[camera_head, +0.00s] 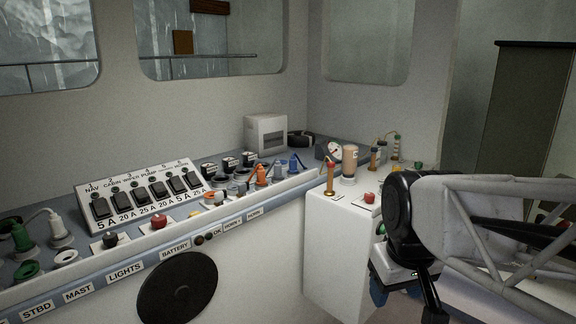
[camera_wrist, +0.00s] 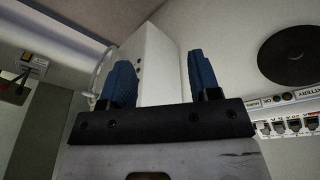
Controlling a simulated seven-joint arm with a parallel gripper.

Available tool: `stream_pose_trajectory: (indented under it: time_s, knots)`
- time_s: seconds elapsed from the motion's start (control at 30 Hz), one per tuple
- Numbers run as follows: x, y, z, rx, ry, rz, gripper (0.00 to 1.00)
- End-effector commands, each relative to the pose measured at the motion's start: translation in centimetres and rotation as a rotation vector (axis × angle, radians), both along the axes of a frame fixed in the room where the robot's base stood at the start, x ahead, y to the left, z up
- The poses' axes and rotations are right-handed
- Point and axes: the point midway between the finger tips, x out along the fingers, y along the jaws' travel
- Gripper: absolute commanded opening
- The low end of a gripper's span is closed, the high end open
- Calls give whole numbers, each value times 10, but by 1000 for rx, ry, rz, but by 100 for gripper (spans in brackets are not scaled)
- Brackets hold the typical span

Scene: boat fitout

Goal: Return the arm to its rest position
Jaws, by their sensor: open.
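My arm reaches in from the right of the head view, with its black wrist joint low beside the white counter block (camera_head: 335,245). My gripper (camera_head: 378,291) hangs in front of that block's right side, and only a little of its blue fingers shows. In the wrist view my gripper (camera_wrist: 161,80) has its two blue ribbed fingers wide apart. Nothing is held between them; a white box-like surface (camera_wrist: 155,65) shows behind the gap.
A breaker panel (camera_head: 145,198), with several switches, plugs and knobs, runs along the left console. A brown cylinder (camera_head: 349,162) and a red-topped lever (camera_head: 330,178) stand on the counter block near my arm. A black round disc (camera_head: 177,287) is on the console front. A dark cabinet (camera_head: 520,120) stands behind at right.

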Motion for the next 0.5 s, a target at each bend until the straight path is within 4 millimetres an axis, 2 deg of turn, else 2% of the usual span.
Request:
stream_pose_trajectory:
  time_s: [0.03,0.2,0.3,0.5]
  knots:
    - [-13,-2,-8,6,-5,-33,57]
    - [-44,-6,-29,26,-17,-136,57]
    - [-56,-8,-37,34,-23,-174,57]
    - [-64,-9,-45,40,-26,-204,57]
